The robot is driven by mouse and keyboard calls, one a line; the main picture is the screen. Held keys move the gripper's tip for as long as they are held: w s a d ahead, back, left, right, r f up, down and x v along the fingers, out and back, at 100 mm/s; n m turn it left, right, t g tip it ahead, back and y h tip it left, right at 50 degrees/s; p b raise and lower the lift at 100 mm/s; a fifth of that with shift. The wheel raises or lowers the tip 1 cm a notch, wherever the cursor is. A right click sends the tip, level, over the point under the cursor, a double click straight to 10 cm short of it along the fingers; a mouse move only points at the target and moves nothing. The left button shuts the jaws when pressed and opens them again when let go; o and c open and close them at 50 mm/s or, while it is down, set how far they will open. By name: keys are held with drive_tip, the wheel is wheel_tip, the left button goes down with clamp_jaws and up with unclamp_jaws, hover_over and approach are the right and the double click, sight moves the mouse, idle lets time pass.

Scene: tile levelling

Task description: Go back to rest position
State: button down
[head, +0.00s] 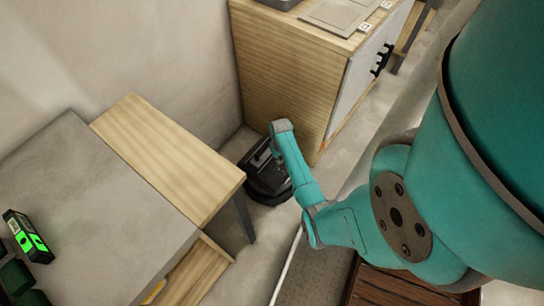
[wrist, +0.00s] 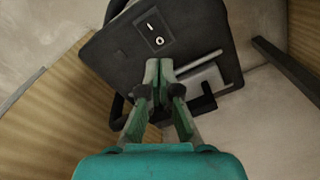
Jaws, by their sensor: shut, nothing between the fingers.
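My gripper (wrist: 159,66) is in the middle of the wrist view, with its green fingertips together and nothing between them. It is in front of a black device (wrist: 118,58) with a rocker switch (wrist: 152,29) marked by a line and a circle. The fingertips are just below the switch in the picture; whether they touch the device I cannot tell. In the head view the black device (head: 268,184) is on the floor between two wooden furniture pieces. My arm reaches down over it there, and my fingers are not clear in that view.
A wood and grey table (head: 165,150) stands at the left, with a black and green device (head: 27,238) on it. A wooden cabinet (head: 285,75) with a dark handle (head: 382,59) stands behind. A slatted brown wooden surface (head: 385,288) lies at the bottom, below my arm.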

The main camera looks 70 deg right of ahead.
drive_tip(key=shift+n+t+h, duration=0.4)
drive_tip(key=shift+t+h, duration=0.1)
drive_tip(key=a, duration=0.2)
drive_tip(key=a+f, duration=0.1)
drive_tip(key=a, duration=0.1)
drive_tip(key=a+f, duration=0.1)
drive_tip(key=a, duration=0.1)
drive_tip(key=shift+a, duration=0.15)
drive_tip(key=s+a+r+n+t+h, duration=0.1)
drive_tip(key=s+a+r+n+t, duration=0.2)
drive_tip(key=a, duration=0.7)
drive_tip(key=s+a+r+t+h, duration=0.1)
drive_tip(key=s+a+r+t, duration=0.3)
drive_tip(key=a, duration=0.5)
drive_tip(key=s+a+r+n+t+y, duration=0.1)
drive_tip(key=s+a+r+t, duration=0.1)
drive_tip(key=r, duration=0.9)
drive_tip(key=s+a+r+n+t+y, duration=0.1)
drive_tip(key=s+a+r, duration=0.3)
drive_tip(key=r, duration=0.8)
drive_tip(key=s+a+r+n+t+y, duration=0.1)
drive_tip(key=s+a+r+t, duration=0.3)
drive_tip(key=r, duration=0.7)
drive_tip(key=shift+a+r+n, duration=0.35)
drive_tip(key=shift+a+n, duration=0.3)
drive_tip(key=shift+n, duration=0.25)
drive_tip(key=shift+s, duration=0.1)
